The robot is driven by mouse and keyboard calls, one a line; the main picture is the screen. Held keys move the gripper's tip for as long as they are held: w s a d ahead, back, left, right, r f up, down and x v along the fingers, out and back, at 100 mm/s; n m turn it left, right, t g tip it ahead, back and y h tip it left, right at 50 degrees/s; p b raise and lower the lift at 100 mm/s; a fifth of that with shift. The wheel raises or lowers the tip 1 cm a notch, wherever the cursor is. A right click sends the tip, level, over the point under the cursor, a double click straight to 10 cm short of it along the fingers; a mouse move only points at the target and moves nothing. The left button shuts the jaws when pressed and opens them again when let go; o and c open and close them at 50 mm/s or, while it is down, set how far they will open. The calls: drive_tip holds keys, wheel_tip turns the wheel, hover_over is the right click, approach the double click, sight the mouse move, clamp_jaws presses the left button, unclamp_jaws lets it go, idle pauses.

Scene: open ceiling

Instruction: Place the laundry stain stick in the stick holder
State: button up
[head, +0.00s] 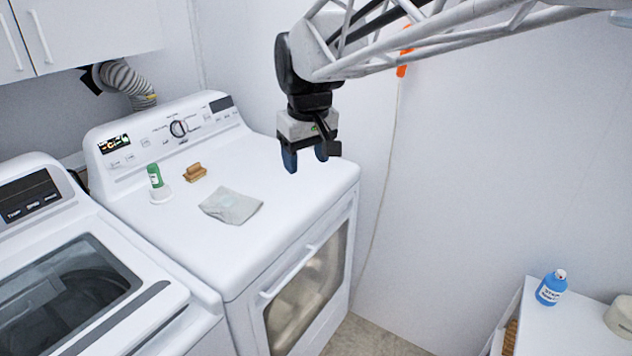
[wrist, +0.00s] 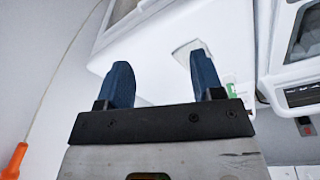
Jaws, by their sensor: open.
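A green stick (head: 155,175), which looks like the laundry stain stick, stands upright toward the back left of the dryer top. A small round white piece (head: 161,195), which looks like the stick holder, is at its base. I cannot tell whether the stick sits in it or just behind it. In the wrist view a bit of green (wrist: 231,90) shows beside the right finger. My gripper (head: 305,160) is open and empty, pointing down above the right rear part of the dryer top, well right of the stick. Its blue fingers (wrist: 162,82) are spread apart.
A brown brush (head: 194,172) lies right of the stick, and a folded grey cloth (head: 231,206) lies in front on the dryer top (head: 290,215). The dryer's raised control panel (head: 165,132) stands behind. A blue bottle (head: 551,289) is on a white surface at right.

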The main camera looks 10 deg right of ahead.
drive_tip(key=s+d+f+m, duration=0.1)
drive_tip(key=s+d+f, duration=0.1)
drive_tip(key=s, duration=0.5)
drive_tip(key=s+d+f+m, duration=0.2)
drive_tip(key=s+d+f, duration=0.1)
drive_tip(key=s, duration=0.4)
drive_tip(key=s+d+f+m, duration=0.1)
drive_tip(key=s+d+f, duration=0.2)
drive_tip(key=s+f, duration=0.2)
drive_tip(key=s, duration=0.3)
drive_tip(key=shift+d+m+t, duration=0.25)
drive_tip(key=shift+m+t, duration=0.05)
drive_tip(key=shift+t, duration=0.1)
